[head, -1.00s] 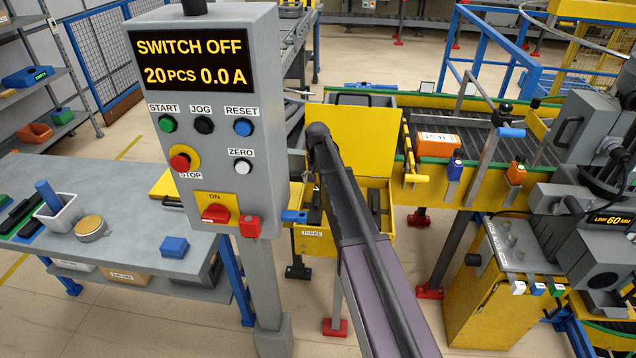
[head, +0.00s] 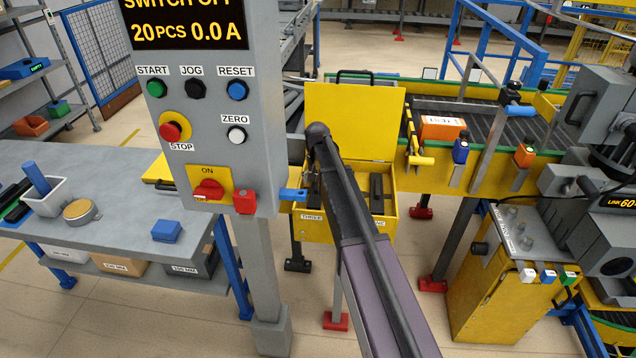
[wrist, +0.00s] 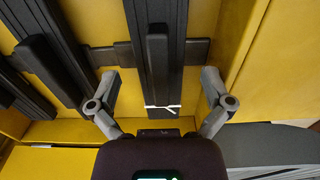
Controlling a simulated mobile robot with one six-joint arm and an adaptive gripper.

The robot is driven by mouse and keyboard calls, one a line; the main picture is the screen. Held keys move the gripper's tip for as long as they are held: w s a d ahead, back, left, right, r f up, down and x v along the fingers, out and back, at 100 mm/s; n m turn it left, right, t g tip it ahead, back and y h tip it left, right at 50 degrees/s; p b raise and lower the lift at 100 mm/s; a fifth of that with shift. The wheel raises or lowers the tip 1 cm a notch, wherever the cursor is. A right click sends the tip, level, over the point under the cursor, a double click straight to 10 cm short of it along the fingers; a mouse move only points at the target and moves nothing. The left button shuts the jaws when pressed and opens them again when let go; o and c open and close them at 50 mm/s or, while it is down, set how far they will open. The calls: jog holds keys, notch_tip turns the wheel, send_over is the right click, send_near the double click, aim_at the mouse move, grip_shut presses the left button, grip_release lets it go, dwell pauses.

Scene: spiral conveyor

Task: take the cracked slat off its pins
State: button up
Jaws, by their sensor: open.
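In the wrist view, a dark slat (wrist: 159,80) runs down the middle over a yellow surface, with a raised dark bar along it. A white jagged mark crosses the slat near its lower end; I cannot tell for sure that it is a crack. My gripper (wrist: 160,84) is open, with one finger on each side of this slat and a gap to it on both sides. Nothing is held. No pins can be made out. In the head view, my gripper is hidden behind my arm, at an open yellow box (head: 348,232) with dark pieces inside.
Other dark slats (wrist: 52,55) lie left of the middle one, and a dark crosspiece (wrist: 198,50) passes behind it. The box's yellow lid (head: 360,120) stands up. A grey control panel (head: 205,110) reading switch off stands left of my arm, beside a grey workbench (head: 110,190).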

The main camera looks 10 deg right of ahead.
jog(key=shift+f+b, duration=0.3)
jog(key=shift+f, duration=0.15)
jog(key=c, duration=1.3)
jog(key=shift+r, duration=0.1)
jog(key=shift+r+p, duration=0.75)
jog(key=shift+p, duration=0.15)
jog(key=shift+r+p, duration=0.5)
jog(key=shift+r+p, duration=1.9)
jog(key=shift+r, duration=0.05)
